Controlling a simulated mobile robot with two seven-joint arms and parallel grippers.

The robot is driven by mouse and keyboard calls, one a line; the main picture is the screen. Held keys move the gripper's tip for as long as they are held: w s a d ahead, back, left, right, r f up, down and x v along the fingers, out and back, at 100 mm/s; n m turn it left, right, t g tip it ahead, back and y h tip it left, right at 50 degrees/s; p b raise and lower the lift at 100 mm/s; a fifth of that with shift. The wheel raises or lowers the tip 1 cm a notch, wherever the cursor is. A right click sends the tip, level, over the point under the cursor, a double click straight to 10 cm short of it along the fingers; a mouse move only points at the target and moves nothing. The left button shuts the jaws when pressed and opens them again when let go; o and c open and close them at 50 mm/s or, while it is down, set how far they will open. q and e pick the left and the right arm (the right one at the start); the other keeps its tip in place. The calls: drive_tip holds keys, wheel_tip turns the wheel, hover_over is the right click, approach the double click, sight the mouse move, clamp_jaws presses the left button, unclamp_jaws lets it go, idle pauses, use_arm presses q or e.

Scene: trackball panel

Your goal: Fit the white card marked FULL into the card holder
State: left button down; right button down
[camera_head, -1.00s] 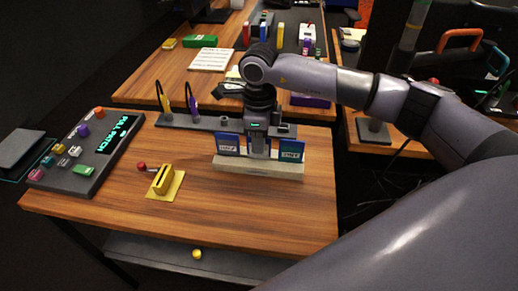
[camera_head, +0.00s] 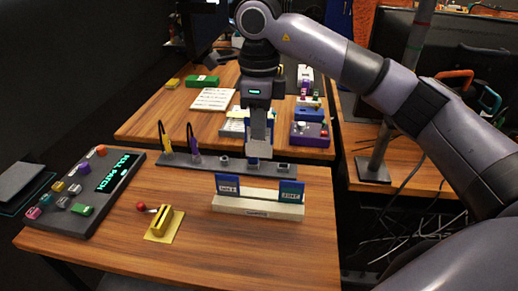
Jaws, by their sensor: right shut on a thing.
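The card's marking cannot be read. The gripper is above and behind a long cream rack (camera_head: 258,208), apart from it. My left gripper is not in view.
A dark panel (camera_head: 92,187) with coloured buttons and a lit display lies at the left. A grey strip (camera_head: 178,160) with yellow and purple plugs lies behind the rack. The wooden table's front is clear.

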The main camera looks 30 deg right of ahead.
drive_tip(key=shift+r, duration=2.1)
drive_tip(key=shift+p, duration=0.3)
drive_tip(key=s+a+f+n+p, duration=0.1)
drive_tip(key=s+f+n+p, duration=0.2)
drive_tip(key=n, duration=0.9)
drive_tip(key=s+a+f+n+p, duration=0.1)
drive_tip(key=s+f+n+p, duration=0.3)
drive_tip(key=n, duration=0.9)
drive_tip(key=shift+a+f, duration=0.3)
drive_tip(key=shift+f, duration=0.4)
